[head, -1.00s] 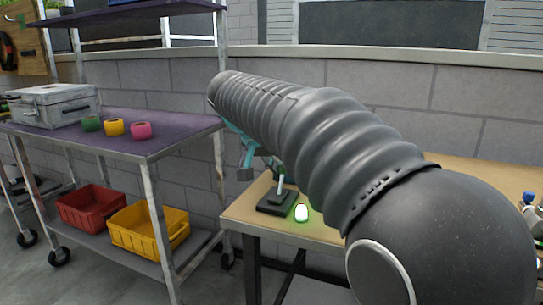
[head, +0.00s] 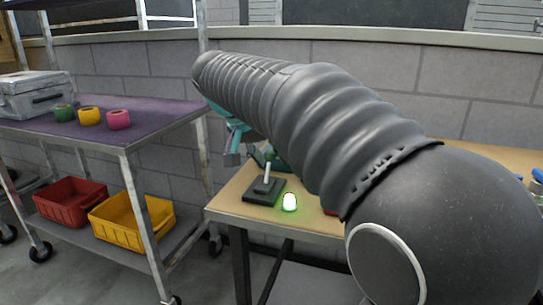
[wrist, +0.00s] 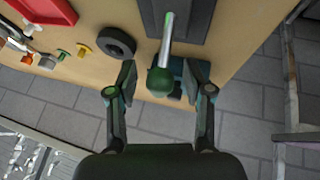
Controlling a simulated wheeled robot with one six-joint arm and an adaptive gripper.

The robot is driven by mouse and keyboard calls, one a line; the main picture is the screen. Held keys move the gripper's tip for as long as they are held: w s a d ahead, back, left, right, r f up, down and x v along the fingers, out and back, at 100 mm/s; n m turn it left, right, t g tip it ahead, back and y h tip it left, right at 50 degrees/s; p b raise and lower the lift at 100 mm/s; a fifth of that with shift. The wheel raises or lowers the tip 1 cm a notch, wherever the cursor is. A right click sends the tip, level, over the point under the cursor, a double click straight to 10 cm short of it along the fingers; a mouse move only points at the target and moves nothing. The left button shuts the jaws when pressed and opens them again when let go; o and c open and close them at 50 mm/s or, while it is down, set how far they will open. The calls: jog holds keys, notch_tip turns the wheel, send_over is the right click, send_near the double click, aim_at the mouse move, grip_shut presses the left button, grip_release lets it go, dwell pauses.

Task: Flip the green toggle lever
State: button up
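The toggle lever has a green ball knob (wrist: 160,82) on a silver shaft (wrist: 167,40), rising from a dark base (wrist: 188,22). In the head view the lever's base (head: 264,192) sits near the left front corner of the wooden table, and its shaft stands roughly upright with a slight tilt. My gripper (wrist: 161,70) is open, one finger on each side of the knob in the wrist view. Clear gaps show on both sides, so the fingers do not appear to touch it. In the head view my arm hides much of the gripper.
A lit green lamp (head: 290,202) stands beside the lever base on the wooden table (head: 232,212). A black ring (wrist: 117,42) and a red tray (wrist: 42,8) lie to the left in the wrist view. A purple-topped shelf cart (head: 130,128) stands left of the table.

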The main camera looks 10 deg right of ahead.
jog(key=shift+a, duration=0.1)
jog(key=v, duration=1.2)
